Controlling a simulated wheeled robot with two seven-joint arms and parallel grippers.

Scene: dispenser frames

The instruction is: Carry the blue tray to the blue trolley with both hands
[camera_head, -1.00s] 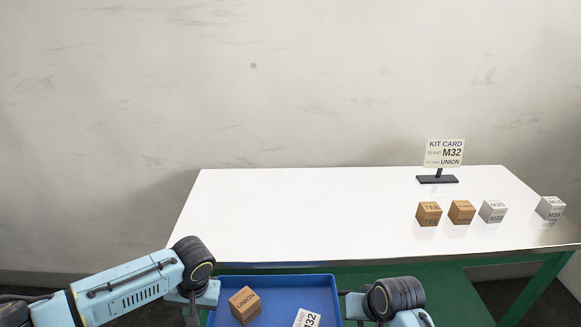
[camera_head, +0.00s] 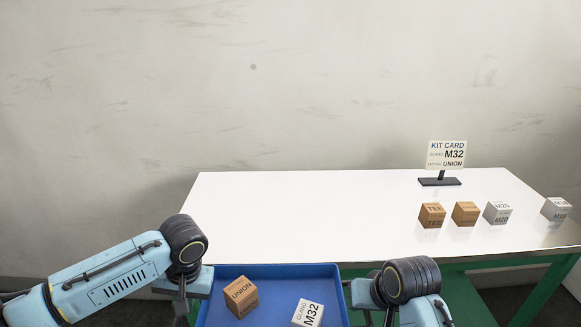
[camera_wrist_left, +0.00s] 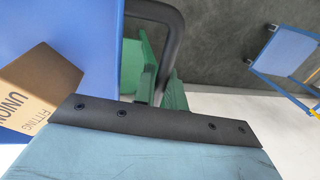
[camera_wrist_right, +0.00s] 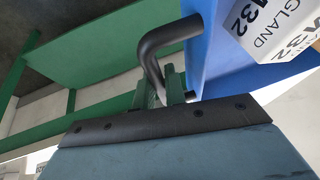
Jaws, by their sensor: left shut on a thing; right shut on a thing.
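The blue tray (camera_head: 275,271) is held in front of the white table, at the bottom of the head view. In it are a brown UNION box (camera_head: 241,296) and a white GLAND M32 box (camera_head: 308,313). My left gripper (camera_wrist_left: 160,90) is shut on the tray's dark handle (camera_wrist_left: 172,30) on the left side. My right gripper (camera_wrist_right: 163,92) is shut on the other dark handle (camera_wrist_right: 165,38) on the right side. A blue trolley (camera_wrist_left: 288,55) with a blue top and frame shows at the upper right of the left wrist view.
The white table (camera_head: 310,215) on a green frame stands ahead. A kit card (camera_head: 446,155) reading M32 and UNION stands on it, with brown boxes (camera_head: 432,215) and white boxes (camera_head: 497,212) at the right. Grey floor (camera_wrist_left: 225,40) lies open between tray and trolley.

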